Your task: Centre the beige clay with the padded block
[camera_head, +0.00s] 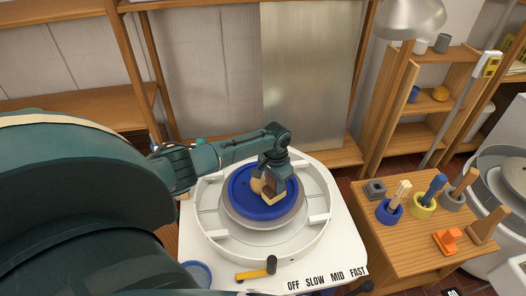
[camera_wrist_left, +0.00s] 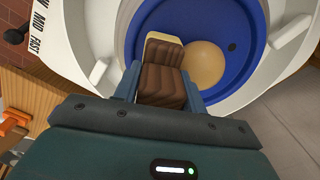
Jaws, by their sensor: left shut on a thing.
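The beige clay (camera_wrist_left: 206,64) is a round lump on the blue wheel disc (camera_wrist_left: 152,22). In the head view the clay (camera_head: 257,186) is partly hidden by my left gripper. My left gripper (camera_head: 271,184) is shut on the padded block (camera_wrist_left: 162,78), which has brown ribbed padding and a pale beige edge. The block is over the disc, right beside the clay in the left wrist view. I cannot tell whether the two touch. The clay looks near the disc's middle, but its exact offset is unclear. My right gripper is not in view.
A white splash pan (camera_head: 326,190) surrounds the disc. A wooden side table (camera_head: 402,247) at right holds tool cups and an orange object (camera_head: 447,240). A lamp (camera_head: 408,16) hangs at upper right.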

